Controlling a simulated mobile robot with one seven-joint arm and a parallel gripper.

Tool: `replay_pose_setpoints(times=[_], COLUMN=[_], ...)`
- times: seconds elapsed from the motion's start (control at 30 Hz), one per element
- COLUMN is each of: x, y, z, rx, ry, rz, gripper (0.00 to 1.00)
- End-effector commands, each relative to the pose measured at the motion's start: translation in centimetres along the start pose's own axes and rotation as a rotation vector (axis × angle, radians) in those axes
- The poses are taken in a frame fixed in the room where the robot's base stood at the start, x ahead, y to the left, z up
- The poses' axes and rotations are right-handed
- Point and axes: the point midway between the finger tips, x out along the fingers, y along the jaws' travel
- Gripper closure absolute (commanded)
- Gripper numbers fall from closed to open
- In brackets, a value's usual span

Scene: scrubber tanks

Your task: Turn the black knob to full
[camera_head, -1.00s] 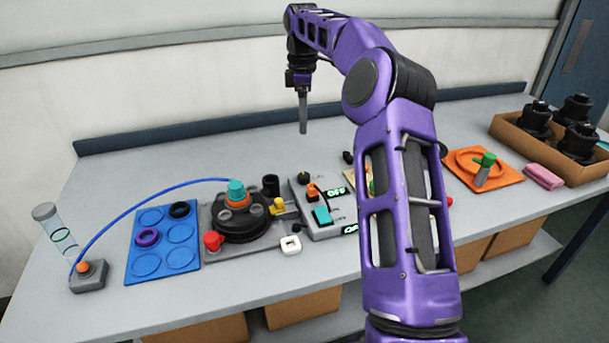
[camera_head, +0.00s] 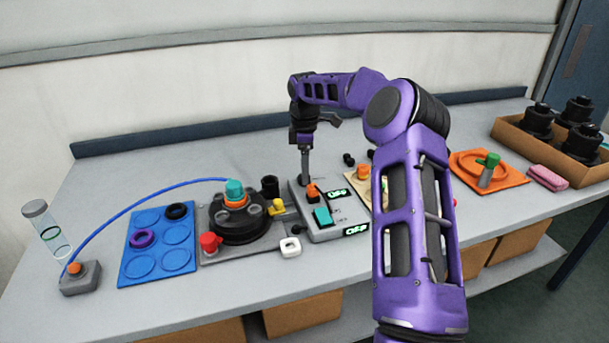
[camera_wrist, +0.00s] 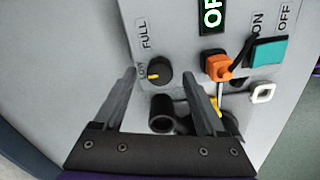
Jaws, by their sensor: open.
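The black knob (camera_wrist: 159,72) sits on the grey control panel (camera_wrist: 185,20) in the wrist view, with a yellow pointer mark aimed toward the word LOW; the word FULL is printed farther up. My gripper (camera_wrist: 160,75) is open, its two fingers pointing at the panel on either side of the knob, which shows between the fingertips. In the head view my gripper (camera_head: 305,178) is low over the back left of the control panel (camera_head: 345,210) and hides the knob there. I cannot tell whether the fingers touch it.
Beside the knob are an orange switch (camera_wrist: 215,64), a teal rocker (camera_wrist: 267,52) and a display reading OFF (camera_head: 335,193). A black tube (camera_head: 270,186) and the round black fixture (camera_head: 238,224) stand left of the panel.

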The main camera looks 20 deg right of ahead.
Motion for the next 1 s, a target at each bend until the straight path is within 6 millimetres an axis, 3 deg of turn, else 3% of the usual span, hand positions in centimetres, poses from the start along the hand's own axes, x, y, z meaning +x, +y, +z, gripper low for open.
replay_pose_setpoints(times=[0.13,0.47,0.87,1.0], x=[1.20,1.41,1.40,1.38], y=[-0.01,0.00,-0.01,-0.01], z=[0.04,0.02,0.01,0.01], rx=[0.001,0.000,0.000,0.001], ry=[-0.001,-0.001,-0.001,-0.001], rz=[0.000,0.001,0.000,0.000], gripper=[0.27,0.28,1.00,1.00])
